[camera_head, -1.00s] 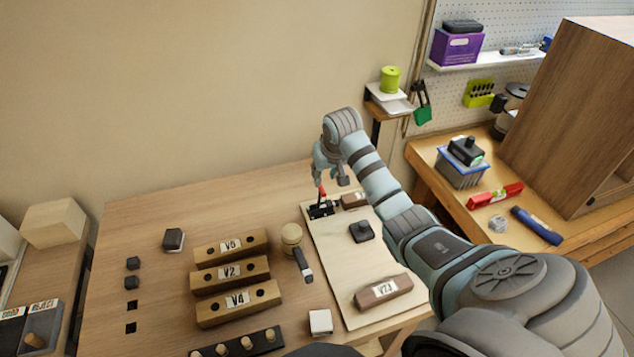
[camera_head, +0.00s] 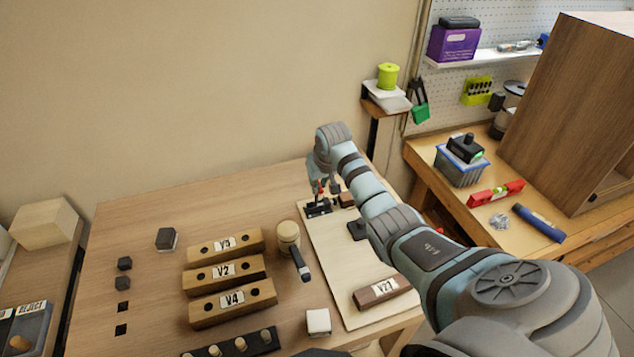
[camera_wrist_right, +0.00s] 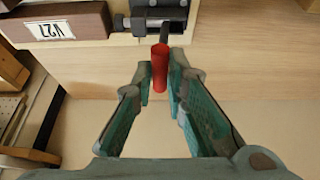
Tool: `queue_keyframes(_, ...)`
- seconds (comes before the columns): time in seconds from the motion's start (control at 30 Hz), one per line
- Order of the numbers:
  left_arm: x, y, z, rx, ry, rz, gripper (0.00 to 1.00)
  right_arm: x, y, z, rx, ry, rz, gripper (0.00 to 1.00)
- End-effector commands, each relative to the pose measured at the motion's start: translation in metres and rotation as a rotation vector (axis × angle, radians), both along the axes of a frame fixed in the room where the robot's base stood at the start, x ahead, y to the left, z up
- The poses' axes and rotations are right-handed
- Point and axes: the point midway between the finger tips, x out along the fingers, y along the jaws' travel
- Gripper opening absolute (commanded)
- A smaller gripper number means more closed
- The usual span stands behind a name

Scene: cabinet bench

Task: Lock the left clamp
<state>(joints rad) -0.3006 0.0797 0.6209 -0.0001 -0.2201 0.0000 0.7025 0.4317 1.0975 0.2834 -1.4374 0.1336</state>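The clamp (camera_head: 318,208) is a small black toggle clamp at the back left corner of the pale board (camera_head: 338,262). Its red handle (camera_wrist_right: 159,70) stands up from the black clamp body (camera_wrist_right: 160,12) in the right wrist view. My right gripper (camera_head: 320,186) is over the clamp, its fingertips close on both sides of the red handle, apparently touching it. In the wrist view a brown labelled block (camera_wrist_right: 55,22) lies beside the clamp's metal plunger (camera_wrist_right: 125,22). My right arm covers part of the board. My left gripper is out of view.
A black block (camera_head: 357,230) sits partly behind my arm. A brown labelled block (camera_head: 382,291) lies at the board's front. A side bench (camera_head: 470,215) is on the right.

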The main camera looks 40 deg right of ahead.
Motion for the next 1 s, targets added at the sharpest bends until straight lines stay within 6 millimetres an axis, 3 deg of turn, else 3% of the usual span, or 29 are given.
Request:
queue_keyframes(0.33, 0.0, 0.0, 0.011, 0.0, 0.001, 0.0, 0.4, 0.004, 0.01, 0.001, 0.001, 0.0, 0.002, 0.04)
queue_keyframes(1.0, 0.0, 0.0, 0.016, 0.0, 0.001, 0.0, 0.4, 0.008, 0.021, -0.004, 0.0, -0.003, 0.0, 0.04)
